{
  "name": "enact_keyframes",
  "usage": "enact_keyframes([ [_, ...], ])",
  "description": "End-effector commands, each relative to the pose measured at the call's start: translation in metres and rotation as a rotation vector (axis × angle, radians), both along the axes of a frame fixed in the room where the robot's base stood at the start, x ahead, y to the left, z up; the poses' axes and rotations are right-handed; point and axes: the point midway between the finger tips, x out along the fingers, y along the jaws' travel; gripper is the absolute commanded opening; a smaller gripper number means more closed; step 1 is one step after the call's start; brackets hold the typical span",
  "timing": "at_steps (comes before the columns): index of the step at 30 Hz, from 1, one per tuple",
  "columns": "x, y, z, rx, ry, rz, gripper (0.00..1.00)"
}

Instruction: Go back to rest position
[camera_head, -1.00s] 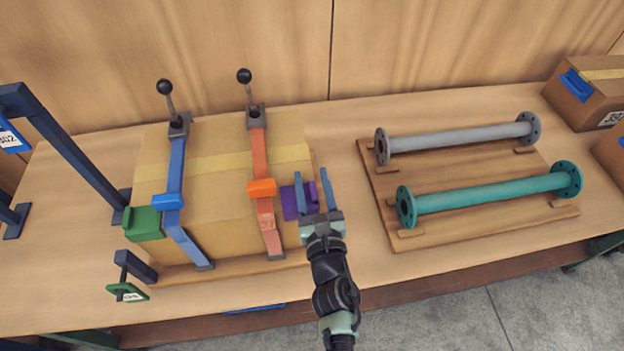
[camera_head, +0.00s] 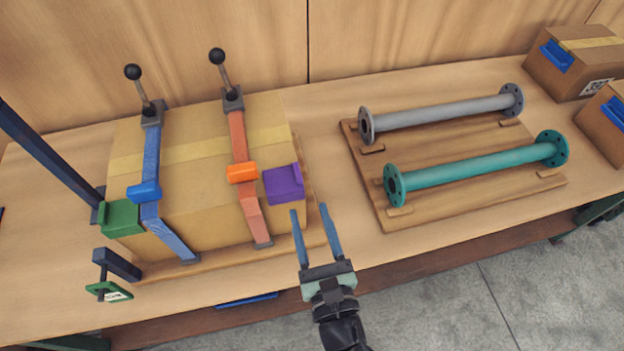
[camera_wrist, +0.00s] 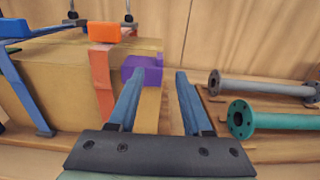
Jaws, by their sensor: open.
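My gripper (camera_head: 312,234) is open and empty at the front of the workbench, with its two blue fingers apart. In the wrist view my gripper (camera_wrist: 156,98) points toward the box and the back wall, with nothing between the fingers. A purple block (camera_head: 284,183) sits at the right side of the strapped cardboard box (camera_head: 205,200), just beyond my fingertips and apart from them. The purple block (camera_wrist: 141,69) also shows in the wrist view, behind the left finger. A teal flanged pipe (camera_head: 470,169) and a grey flanged pipe (camera_head: 440,113) lie on a wooden board to the right.
A blue strap (camera_head: 152,165) and an orange strap (camera_head: 239,140) with upright black-knobbed levers cross the box. A dark post frame (camera_head: 50,150) stands at left. Cardboard boxes (camera_head: 575,62) stand at right. Bare bench lies between the box and the pipe board (camera_head: 440,212).

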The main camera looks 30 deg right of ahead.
Motion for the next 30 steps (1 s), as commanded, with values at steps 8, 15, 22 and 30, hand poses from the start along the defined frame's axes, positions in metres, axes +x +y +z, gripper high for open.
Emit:
enact_keyframes([
  [8, -0.005, 0.001, 0.001, 0.0, 0.0, -0.001, 0.49],
  [15, -0.005, 0.001, 0.001, 0.0, 0.0, -0.001, 0.49],
  [22, -0.002, 0.0, 0.005, 0.013, -0.014, -0.002, 0.49],
  [30, 0.057, -0.012, 0.13, 0.494, -0.398, 0.022, 0.49],
])
